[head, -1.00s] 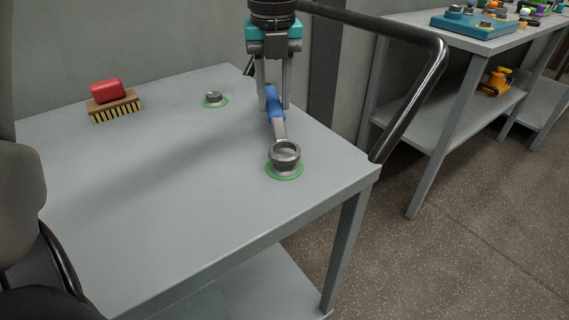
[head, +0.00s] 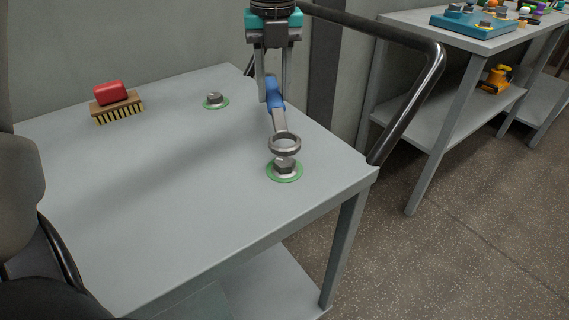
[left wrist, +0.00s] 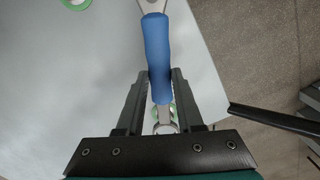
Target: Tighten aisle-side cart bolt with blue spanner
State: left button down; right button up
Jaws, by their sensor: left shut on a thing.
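My left gripper (head: 272,98) points down over the cart top (head: 170,185) and is shut on the blue handle of the spanner (head: 274,92). The handle also shows between the fingers in the left wrist view (left wrist: 157,50). The spanner's grey ring end (head: 285,145) hangs just above the near bolt (head: 285,167), close to the cart's floor-side edge. That bolt's hex head shows below the ring, inside a green circle. A second bolt (head: 214,99) in a green circle sits farther back on the cart top, clear of the spanner. My right gripper is not in view.
A brush with a red top (head: 110,92) lies at the back left of the cart. The cart's dark handle bar (head: 425,85) curves along the right. A shelf table (head: 455,30) holding several items stands beyond. The middle of the cart top is clear.

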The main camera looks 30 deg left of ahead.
pick_arm(q)
jog(key=shift+r+p, duration=0.3)
jog(key=shift+r, duration=0.25)
jog(key=shift+r+p, duration=1.6)
jog(key=shift+r, duration=0.4)
jog(key=shift+w, duration=0.1)
